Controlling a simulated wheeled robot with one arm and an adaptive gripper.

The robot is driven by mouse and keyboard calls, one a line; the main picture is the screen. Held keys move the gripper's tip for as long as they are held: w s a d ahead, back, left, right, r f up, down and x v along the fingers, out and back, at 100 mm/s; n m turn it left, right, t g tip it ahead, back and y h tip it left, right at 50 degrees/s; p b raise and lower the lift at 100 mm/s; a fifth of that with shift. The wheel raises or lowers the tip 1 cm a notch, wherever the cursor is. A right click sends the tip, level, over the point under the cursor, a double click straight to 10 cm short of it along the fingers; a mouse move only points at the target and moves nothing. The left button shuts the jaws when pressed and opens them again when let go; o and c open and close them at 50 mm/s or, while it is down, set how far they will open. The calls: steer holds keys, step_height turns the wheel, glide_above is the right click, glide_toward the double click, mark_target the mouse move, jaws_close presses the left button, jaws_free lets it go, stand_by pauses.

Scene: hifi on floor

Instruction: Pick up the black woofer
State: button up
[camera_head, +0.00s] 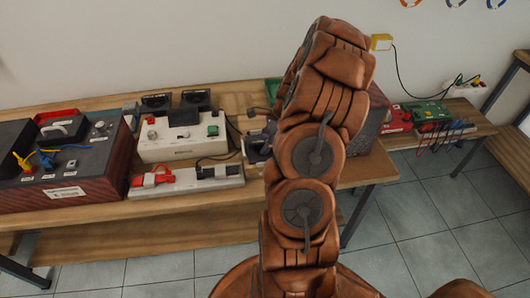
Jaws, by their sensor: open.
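Two small black boxes with dark front faces stand at the back of the wooden table, behind a white device. The left black box (156,102) and the right black box (196,99) look like speakers. I cannot tell for sure which one is the black woofer, or whether another is hidden behind my arm. My copper-coloured arm rises through the middle of the view, to the right of both boxes and apart from them in the picture. My gripper does not show.
The white device (182,139) and a white power strip (187,181) stand in front of the boxes. A large dark case (63,165) fills the table's left side. A lower table (447,136) at right holds a green board (427,111). Tiled floor (430,210) is open at right.

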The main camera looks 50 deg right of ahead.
steer(key=shift+f, duration=0.1)
steer(key=shift+c, duration=0.4)
jaws_close()
